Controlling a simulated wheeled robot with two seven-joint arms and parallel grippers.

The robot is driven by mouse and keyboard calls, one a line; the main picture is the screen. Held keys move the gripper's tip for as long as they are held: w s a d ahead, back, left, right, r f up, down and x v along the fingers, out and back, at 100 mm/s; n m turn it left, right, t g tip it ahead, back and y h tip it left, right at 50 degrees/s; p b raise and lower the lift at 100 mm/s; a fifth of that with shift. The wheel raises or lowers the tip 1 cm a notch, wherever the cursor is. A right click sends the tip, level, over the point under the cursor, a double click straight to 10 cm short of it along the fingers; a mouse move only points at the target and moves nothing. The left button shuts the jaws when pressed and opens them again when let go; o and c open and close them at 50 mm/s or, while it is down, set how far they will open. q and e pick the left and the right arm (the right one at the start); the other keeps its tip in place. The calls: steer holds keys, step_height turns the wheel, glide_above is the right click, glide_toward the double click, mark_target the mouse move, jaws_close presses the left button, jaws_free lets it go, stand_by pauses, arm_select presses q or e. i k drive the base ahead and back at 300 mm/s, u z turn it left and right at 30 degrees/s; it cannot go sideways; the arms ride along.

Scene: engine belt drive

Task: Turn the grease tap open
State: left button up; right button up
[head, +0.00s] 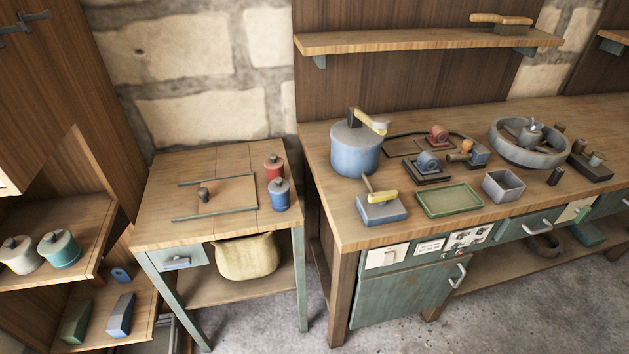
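No part is clearly marked as the grease tap, and I cannot tell which one it is. A blue round pot (355,150) stands at the left end of the workbench, with a dark upright piece and a pale yellow lever (372,122) on top, slanting down to the right. In front of it lies a flat blue-grey block (381,210) with a yellow handle (381,196) and a short wooden stick rising from it. Neither of my grippers shows in the head view.
A green tray (449,200) and a grey open box (503,186) lie along the bench's front. Behind are small red and blue mounted parts (428,162) and a grey round basin (530,145). A side table (160,215) with red and blue canisters stands left, across a gap.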

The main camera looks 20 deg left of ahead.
mark_target(380, 198)
steer(key=u, duration=0.4)
steer(key=i, duration=1)
